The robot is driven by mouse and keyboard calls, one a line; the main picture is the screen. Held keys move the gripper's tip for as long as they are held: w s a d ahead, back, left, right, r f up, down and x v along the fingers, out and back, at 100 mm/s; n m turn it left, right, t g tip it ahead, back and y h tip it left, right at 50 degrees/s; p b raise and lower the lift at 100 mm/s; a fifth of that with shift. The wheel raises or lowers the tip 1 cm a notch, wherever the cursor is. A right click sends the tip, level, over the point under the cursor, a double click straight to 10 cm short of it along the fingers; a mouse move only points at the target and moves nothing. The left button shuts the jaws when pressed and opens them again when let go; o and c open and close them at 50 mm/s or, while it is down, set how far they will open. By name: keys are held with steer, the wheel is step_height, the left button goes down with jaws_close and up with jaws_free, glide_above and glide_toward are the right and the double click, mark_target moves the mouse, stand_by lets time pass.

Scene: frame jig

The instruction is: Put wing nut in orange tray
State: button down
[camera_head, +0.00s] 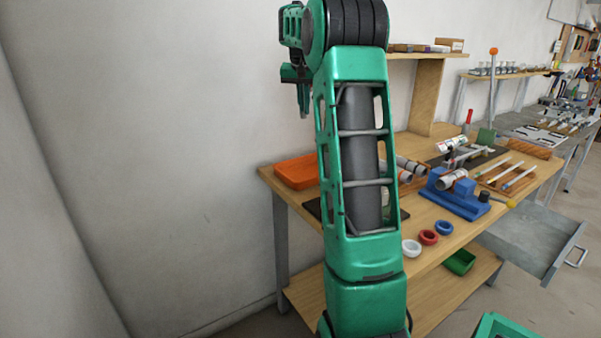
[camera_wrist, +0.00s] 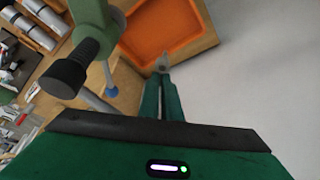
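The orange tray (camera_head: 297,171) lies at the bench's left end in the head view, its right part hidden by my arm. It also shows at the top of the wrist view (camera_wrist: 165,32), where its inside looks empty as far as it shows. My gripper (camera_head: 304,112) is raised above the tray, fingers pointing down. In the wrist view my gripper (camera_wrist: 162,72) has its fingers close together, with a small grey piece (camera_wrist: 162,61) at the tips, which looks like the wing nut. It is too small to make out clearly.
The wooden bench (camera_head: 460,222) holds grey cylinders (camera_head: 411,168), a blue fixture (camera_head: 455,198) and white, red and blue rings (camera_head: 429,237) right of my arm. A bare wall (camera_head: 150,150) stands behind and left. The air over the tray looks clear.

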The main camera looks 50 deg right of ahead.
step_height(320, 180, down, 23)
stand_by(0.5)
steer(key=c, duration=2)
jaws_free()
steer(key=v, duration=1.2)
steer(key=shift+a, duration=0.1)
